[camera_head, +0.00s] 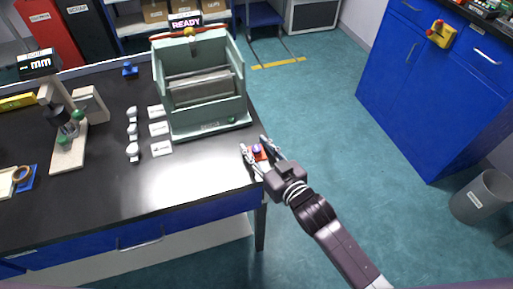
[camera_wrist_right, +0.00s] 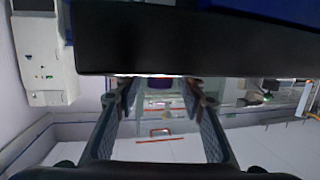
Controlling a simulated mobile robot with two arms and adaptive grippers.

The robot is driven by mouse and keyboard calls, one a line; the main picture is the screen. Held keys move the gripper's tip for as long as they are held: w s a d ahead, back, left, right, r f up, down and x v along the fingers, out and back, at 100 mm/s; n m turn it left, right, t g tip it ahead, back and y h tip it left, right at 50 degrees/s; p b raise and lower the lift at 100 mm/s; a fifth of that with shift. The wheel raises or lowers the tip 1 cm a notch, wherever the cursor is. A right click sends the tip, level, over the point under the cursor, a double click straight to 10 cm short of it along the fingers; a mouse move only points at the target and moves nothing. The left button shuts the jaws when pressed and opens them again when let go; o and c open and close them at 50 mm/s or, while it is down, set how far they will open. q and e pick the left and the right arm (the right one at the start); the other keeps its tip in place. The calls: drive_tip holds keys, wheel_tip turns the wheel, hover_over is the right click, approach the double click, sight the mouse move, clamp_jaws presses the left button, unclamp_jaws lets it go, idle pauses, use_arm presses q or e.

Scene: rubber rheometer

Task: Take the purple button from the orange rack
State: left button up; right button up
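The purple button (camera_head: 257,149) sits on the small orange rack (camera_head: 250,156) at the right end of the black bench. My right gripper (camera_head: 255,145) is open, with one finger on each side of the button and rack; I cannot tell whether either finger touches them. In the right wrist view the open fingers (camera_wrist_right: 152,98) show with a gap between them, and a purple patch (camera_wrist_right: 160,83) shows between the tips, partly hidden by a dark edge. My left gripper is not in view.
The green two-roll machine (camera_head: 205,85) with a READY display stands just behind the rack. White buttons (camera_head: 132,130) and label cards (camera_head: 159,129) lie left of it. A thickness gauge stand (camera_head: 70,145) is farther left. Open floor lies right of the bench (camera_head: 200,185).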

drive_tip(key=c, duration=0.7)
drive_tip(key=shift+r, duration=0.15)
